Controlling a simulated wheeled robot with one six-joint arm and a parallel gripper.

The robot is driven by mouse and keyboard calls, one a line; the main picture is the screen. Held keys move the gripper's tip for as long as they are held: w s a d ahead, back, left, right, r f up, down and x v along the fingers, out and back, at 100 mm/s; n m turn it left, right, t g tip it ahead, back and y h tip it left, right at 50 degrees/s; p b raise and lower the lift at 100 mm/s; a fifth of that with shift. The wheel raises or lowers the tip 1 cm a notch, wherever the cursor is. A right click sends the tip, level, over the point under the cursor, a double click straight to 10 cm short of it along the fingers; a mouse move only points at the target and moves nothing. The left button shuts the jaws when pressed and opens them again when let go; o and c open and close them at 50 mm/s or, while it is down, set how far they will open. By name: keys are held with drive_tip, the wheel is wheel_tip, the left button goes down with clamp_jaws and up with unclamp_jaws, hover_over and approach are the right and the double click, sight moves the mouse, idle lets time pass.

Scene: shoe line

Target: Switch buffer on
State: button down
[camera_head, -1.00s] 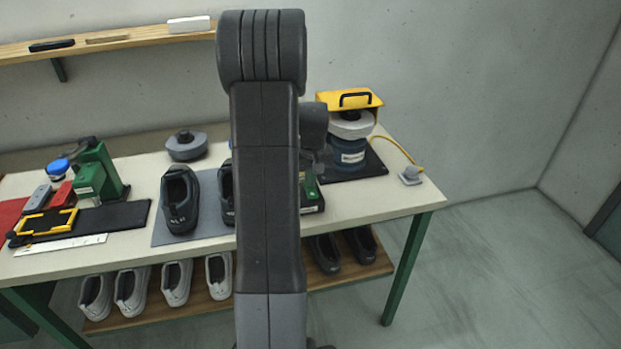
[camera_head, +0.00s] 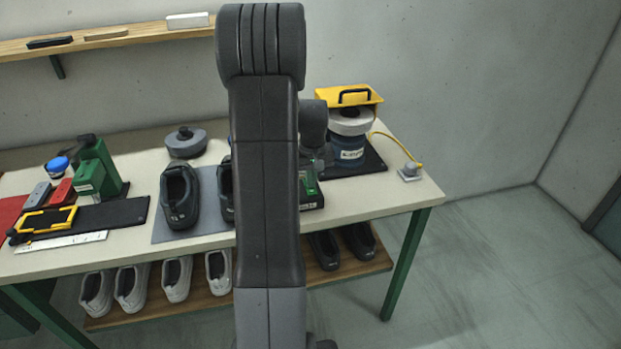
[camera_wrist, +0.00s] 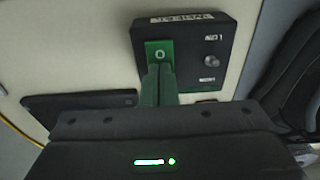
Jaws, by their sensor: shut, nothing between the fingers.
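The buffer (camera_head: 349,148) is a blue-grey machine with a pale wheel under a yellow guard, at the right end of the bench. Its dark switch box (camera_head: 312,201) is partly hidden behind my arm. In the wrist view the box (camera_wrist: 198,78) shows upside-down lettering, a small grey round knob (camera_wrist: 211,60) and a green switch face (camera_wrist: 159,50) marked O. My gripper (camera_wrist: 158,70) is shut and empty, its green fingers pointing at the switch face, overlapping its lower edge in the picture. I cannot tell whether they touch it.
A dark shoe (camera_head: 180,196) stands on a grey mat left of my arm, with another partly hidden beside it. A yellow cable (camera_head: 398,146) runs to a small grey block (camera_head: 410,172) at the bench's right end. A green press (camera_head: 97,171) stands at left.

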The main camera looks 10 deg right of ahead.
sight(313, 193)
wheel_tip(313, 193, up, 14)
drive_tip(key=s+p, duration=0.1)
drive_tip(key=s, duration=0.1)
idle(0.4)
drive_tip(key=shift+s+f, duration=0.1)
